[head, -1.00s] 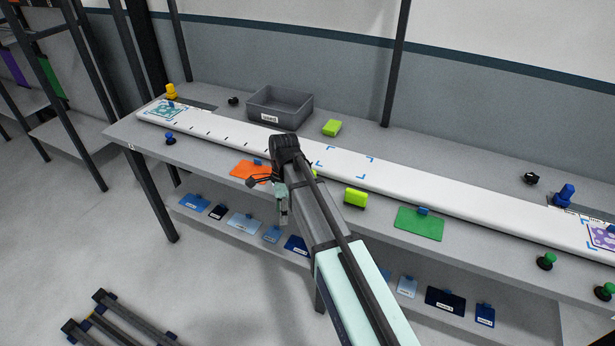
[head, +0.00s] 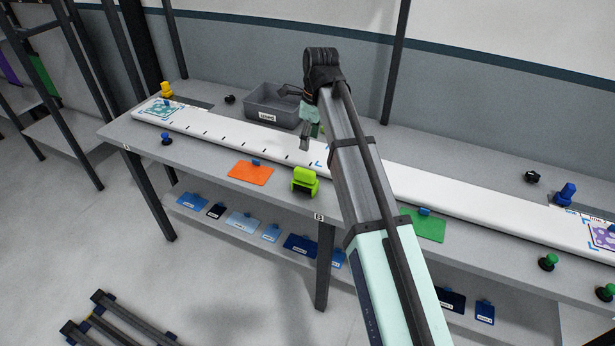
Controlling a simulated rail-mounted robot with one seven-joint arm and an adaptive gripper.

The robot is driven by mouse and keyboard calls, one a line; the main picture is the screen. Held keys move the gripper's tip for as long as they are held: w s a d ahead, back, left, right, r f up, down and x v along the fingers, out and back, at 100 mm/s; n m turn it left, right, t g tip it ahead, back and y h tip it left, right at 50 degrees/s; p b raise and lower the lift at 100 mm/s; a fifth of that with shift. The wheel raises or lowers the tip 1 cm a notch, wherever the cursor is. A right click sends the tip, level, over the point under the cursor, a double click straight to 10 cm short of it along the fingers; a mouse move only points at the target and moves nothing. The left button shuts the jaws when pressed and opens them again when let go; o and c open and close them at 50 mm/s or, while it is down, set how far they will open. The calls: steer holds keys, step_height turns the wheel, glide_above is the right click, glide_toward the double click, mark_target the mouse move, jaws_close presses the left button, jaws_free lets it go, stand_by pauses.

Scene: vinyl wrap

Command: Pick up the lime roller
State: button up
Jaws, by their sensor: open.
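A lime tool (head: 305,181) with a raised upper part, which looks like the lime roller, stands on the front strip of the grey table, right of the orange card. My gripper (head: 305,144) is open and points down above the long white board, behind and above this tool and apart from it. The gripper's fingers are small and partly hidden by my own arm. A bit of lime shows beside the gripper at the back; most of that piece is hidden.
An orange card (head: 250,173) lies left of the lime tool, and a green card (head: 428,226) lies to the right. A grey bin (head: 270,104) stands behind the white board (head: 205,130). My arm covers the middle of the table.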

mark_target(305, 170)
steer(key=f, duration=0.3)
steer(key=f+p, duration=0.1)
steer(key=f, duration=0.2)
steer(key=a+f+p, duration=0.1)
steer(key=f, duration=0.2)
steer(key=shift+w, duration=0.2)
steer(key=shift+a+f+p, duration=0.15)
steer(key=shift+f+p, duration=0.35)
steer(key=shift+f, duration=0.8)
steer(key=shift+a+f+p, duration=0.1)
steer(key=shift+f+p, duration=0.4)
steer(key=shift+f, duration=0.75)
jaws_close()
